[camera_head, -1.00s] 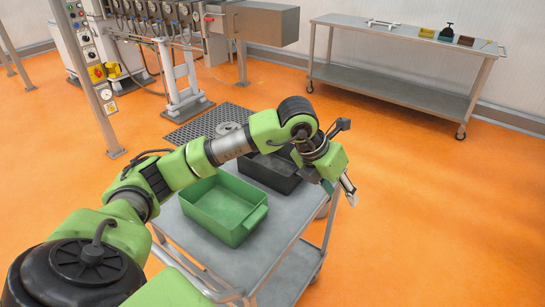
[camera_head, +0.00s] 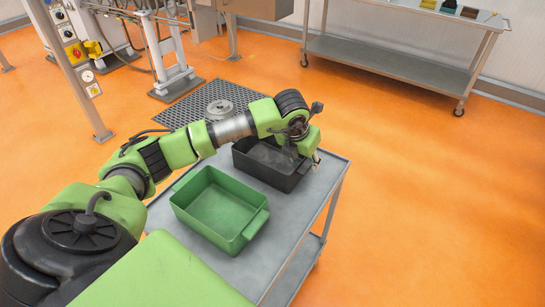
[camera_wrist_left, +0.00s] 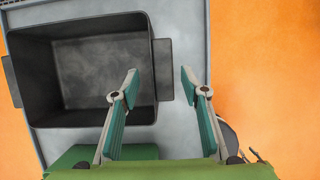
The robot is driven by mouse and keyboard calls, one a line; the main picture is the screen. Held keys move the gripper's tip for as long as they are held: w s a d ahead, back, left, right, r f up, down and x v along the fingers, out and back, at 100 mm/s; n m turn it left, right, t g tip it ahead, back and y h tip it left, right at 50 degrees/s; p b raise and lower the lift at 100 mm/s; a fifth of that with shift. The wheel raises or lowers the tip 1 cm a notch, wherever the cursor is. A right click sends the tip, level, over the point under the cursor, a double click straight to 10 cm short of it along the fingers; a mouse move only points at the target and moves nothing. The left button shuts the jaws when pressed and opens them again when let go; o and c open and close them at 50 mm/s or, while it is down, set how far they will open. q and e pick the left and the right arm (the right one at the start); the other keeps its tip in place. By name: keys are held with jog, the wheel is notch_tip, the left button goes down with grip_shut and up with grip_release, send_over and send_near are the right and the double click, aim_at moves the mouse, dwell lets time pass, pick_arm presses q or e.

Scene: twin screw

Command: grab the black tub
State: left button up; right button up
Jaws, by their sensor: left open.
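The black tub (camera_head: 262,168) stands upright on the grey cart, behind the green tub. In the left wrist view the empty black tub (camera_wrist_left: 85,72) fills the upper left, with a handle (camera_wrist_left: 162,70) on its right end wall. My left gripper (camera_head: 314,159) is over the right end of the black tub, partly hidden by its own wrist. In the left wrist view its two teal-padded fingers (camera_wrist_left: 158,78) are open and apart, with the handle lying between their tips in the picture. I cannot tell the height gap. My right gripper is out of view.
An empty green tub (camera_head: 212,208) stands on the cart top (camera_head: 296,215) in front of the black one. A steel side table (camera_head: 390,62) with small items is at the back right. Orange floor to the right of the cart is clear.

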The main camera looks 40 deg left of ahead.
aim_at(306, 164)
pick_arm(q)
jog(key=shift+w+d+f+p, duration=0.1)
jog(key=shift+d+f+p, duration=0.05)
jog(key=shift+f+p, duration=0.25)
jog(key=x, duration=0.2)
jog(key=shift+w+f, duration=0.1)
jog(key=shift+f, duration=0.25)
jog(key=shift+w+f, duration=0.2)
jog(key=shift+f, duration=0.25)
grip_shut()
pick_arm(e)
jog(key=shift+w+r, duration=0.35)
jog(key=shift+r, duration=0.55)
pick_arm(q)
jog(key=shift+r, duration=0.25)
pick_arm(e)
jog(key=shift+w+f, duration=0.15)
